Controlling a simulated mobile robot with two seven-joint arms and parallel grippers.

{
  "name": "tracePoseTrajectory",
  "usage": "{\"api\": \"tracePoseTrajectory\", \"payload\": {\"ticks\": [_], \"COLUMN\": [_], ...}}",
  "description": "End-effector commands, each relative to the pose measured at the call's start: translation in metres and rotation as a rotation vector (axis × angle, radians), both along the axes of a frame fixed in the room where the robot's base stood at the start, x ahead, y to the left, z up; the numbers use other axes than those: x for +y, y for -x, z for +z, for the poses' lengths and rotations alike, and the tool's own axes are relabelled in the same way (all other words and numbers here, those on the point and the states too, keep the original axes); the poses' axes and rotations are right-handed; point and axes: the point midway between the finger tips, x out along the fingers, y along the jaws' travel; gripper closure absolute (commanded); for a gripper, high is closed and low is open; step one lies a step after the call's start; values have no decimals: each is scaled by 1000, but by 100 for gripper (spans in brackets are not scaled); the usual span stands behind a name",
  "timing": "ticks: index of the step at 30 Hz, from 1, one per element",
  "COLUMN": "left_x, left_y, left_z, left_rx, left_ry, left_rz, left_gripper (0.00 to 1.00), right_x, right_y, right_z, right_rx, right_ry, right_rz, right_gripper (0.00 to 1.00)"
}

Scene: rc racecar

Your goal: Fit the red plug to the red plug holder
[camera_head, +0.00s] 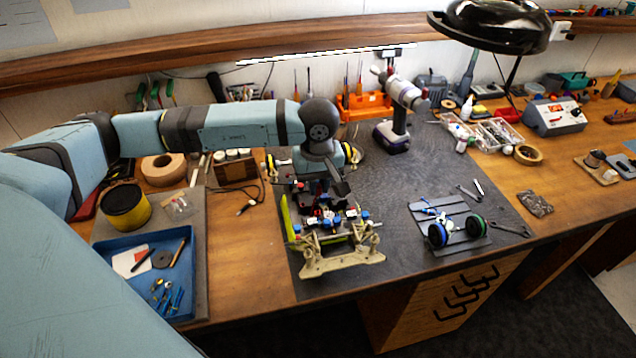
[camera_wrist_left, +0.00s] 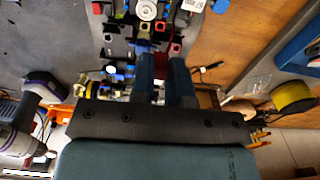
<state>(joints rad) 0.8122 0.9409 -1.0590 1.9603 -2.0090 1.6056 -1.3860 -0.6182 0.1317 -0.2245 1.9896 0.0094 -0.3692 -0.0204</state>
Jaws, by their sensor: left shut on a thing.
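The partly built RC car (camera_head: 340,266) stands on the dark work mat, its front bumper towards me. My left gripper (camera_head: 322,190) points down over the rear of the chassis. In the left wrist view its two fingers (camera_wrist_left: 162,65) are close together over the chassis, shut on a small part mostly hidden between them, seemingly the red plug. A small red square socket (camera_wrist_left: 176,49), likely the red plug holder, shows by the right fingertip. Blue and red connectors sit nearby on the chassis. I cannot tell whether plug and holder touch. My right gripper is not in view.
A blue tray (camera_head: 208,268) with small parts lies left of the car. A cordless drill (camera_head: 395,125) stands behind it to the right. A panel with wheels (camera_head: 452,226) and wrenches lies right. The mat between car and panel is clear.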

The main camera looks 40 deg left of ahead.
Motion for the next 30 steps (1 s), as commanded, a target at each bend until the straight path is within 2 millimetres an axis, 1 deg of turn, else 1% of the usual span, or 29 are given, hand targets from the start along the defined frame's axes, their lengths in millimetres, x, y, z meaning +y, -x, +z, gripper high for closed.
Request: {"api": "tracePoseTrajectory", "payload": {"ticks": [1,3,9,12,30], "left_x": [0,0,0,0,0], "left_y": [0,0,0,0,0], "left_z": [-10,-17,-36,-41,-43], "left_rx": [0,0,0,0,0], "left_ry": [0,0,0,0,0], "left_rz": [0,0,0,0,0], "left_gripper": [100,100,100,100,100], "right_x": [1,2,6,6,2], "right_y": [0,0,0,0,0], "right_z": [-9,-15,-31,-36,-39], "right_rx": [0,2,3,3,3], "right_ry": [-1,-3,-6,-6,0], "right_rz": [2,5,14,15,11], "right_gripper": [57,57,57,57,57]}}
